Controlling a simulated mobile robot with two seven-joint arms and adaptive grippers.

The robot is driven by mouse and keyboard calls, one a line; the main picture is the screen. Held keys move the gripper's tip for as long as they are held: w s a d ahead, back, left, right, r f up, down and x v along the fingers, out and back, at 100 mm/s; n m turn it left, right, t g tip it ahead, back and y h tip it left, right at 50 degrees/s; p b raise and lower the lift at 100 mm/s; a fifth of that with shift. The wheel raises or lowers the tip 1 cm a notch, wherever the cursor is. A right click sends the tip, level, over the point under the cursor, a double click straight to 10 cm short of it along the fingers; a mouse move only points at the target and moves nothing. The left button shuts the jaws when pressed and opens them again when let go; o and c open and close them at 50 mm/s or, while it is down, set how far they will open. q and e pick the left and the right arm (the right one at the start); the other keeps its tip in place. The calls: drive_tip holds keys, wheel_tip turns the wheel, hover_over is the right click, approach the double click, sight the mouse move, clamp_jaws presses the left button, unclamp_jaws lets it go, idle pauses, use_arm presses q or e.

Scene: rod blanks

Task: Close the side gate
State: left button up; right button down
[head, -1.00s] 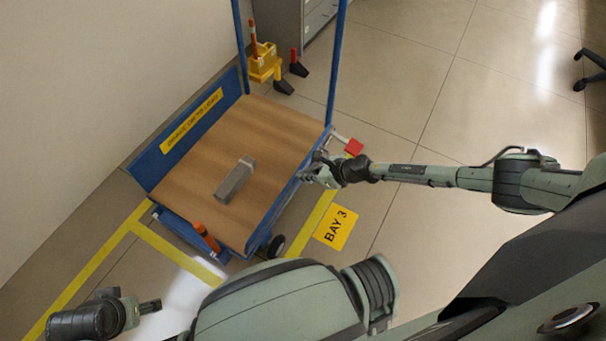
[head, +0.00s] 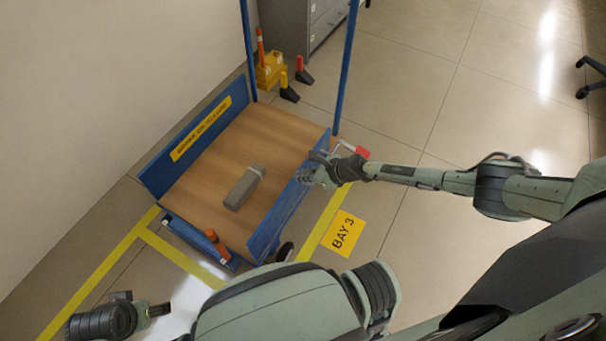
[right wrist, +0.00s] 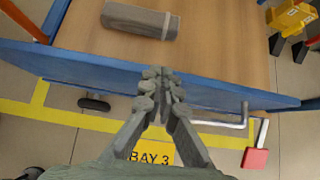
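The blue side gate (head: 284,205) runs along the cart's right side. It stands up from the wooden deck (head: 205,190) and seems somewhat tilted. It also crosses the right wrist view (right wrist: 80,68). My right gripper (head: 309,172) is at the gate's upper edge, on its outer side. In the right wrist view its fingers (right wrist: 158,82) are together, against or very near the gate, with nothing visible between them. A red-handled metal rod (right wrist: 256,157) is by the gate's far end. My left gripper (head: 157,310) is low at the left, away from the cart; its opening is unclear.
A grey block (head: 245,187) lies on the deck. The opposite blue side panel (head: 195,143) stands upright with a yellow label. Blue posts rise at the far end. A yellow box (head: 270,72) and wedge-shaped chocks stand behind.

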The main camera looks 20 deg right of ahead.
drive_tip(key=shift+w+a+r, duration=0.45)
drive_tip(key=shift+w+a, duration=0.1)
drive_tip(key=shift+w, duration=0.25)
drive_tip(key=shift+s+d+r, duration=0.1)
drive_tip(key=shift+r, duration=0.05)
drive_tip(key=s+f+v, duration=0.1)
drive_tip(key=v, duration=1.1)
drive_tip(key=shift+s+d, duration=0.15)
drive_tip(key=shift+d, duration=0.3)
drive_tip(key=shift+f, duration=0.1)
